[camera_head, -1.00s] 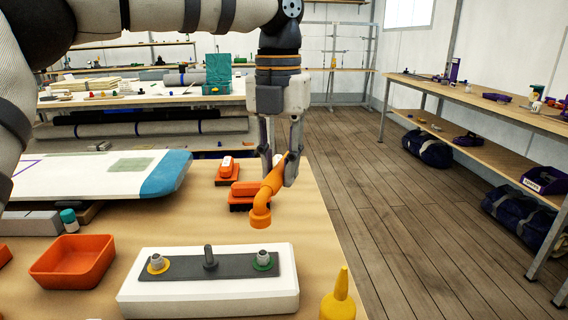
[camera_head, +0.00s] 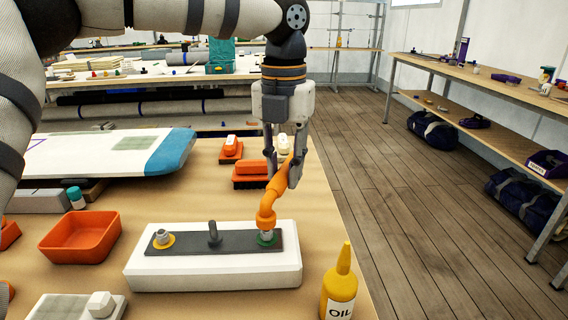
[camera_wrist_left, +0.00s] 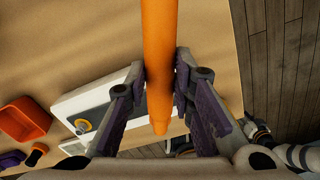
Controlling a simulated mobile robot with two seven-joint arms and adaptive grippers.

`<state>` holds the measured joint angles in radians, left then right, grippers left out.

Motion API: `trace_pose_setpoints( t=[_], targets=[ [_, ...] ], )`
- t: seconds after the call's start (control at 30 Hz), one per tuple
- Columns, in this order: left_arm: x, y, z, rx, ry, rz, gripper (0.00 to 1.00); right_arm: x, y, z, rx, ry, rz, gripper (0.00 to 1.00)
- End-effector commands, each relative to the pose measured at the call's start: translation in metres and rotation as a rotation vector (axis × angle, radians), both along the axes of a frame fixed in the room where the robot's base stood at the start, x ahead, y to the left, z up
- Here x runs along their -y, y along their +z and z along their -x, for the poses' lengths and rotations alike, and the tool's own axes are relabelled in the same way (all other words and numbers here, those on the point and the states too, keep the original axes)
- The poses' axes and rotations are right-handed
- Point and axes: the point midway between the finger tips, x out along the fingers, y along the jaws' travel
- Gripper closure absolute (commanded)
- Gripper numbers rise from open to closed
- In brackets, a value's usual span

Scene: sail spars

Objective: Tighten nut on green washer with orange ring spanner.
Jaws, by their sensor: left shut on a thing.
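My left gripper (camera_head: 284,172) is shut on the orange ring spanner (camera_head: 272,200), which also runs between the fingers in the left wrist view (camera_wrist_left: 159,60). The spanner's ring end is low over the nut (camera_head: 267,235) on the green washer (camera_head: 268,241), at the right end of a dark plate (camera_head: 190,241) on a white block (camera_head: 213,276). The ring hides most of that nut; I cannot tell whether it is fully seated. Another nut on a yellow washer (camera_head: 163,241) is at the plate's left end, with an upright post (camera_head: 214,234) between. My right gripper is out of view.
A yellow oil bottle (camera_head: 339,290) stands right of the block, near the table edge. An orange tray (camera_head: 80,238) is to the left. A white-and-blue board (camera_head: 110,154) lies at back left.

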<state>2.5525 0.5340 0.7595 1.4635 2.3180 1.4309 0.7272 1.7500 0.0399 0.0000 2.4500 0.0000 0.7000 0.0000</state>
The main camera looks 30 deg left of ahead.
Motion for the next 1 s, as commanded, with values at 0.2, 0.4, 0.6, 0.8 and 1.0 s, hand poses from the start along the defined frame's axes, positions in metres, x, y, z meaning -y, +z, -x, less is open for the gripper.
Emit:
trace_pose_setpoints(
  t=[0.2,0.4,0.6,0.8,1.0],
  targets=[
    [0.000,0.000,0.000,0.001,0.000,0.000,1.00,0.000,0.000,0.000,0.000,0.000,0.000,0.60],
    [0.000,-0.003,0.000,0.000,0.000,0.000,1.00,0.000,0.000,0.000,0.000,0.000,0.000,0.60],
    [0.000,-0.009,-0.001,0.001,0.000,0.000,1.00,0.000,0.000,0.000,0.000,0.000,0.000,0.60],
    [0.000,-0.015,-0.001,0.001,-0.001,-0.001,1.00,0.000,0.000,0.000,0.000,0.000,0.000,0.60],
    [0.000,-0.020,-0.001,0.001,-0.001,0.000,1.00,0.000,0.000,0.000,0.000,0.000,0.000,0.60]
  ],
)
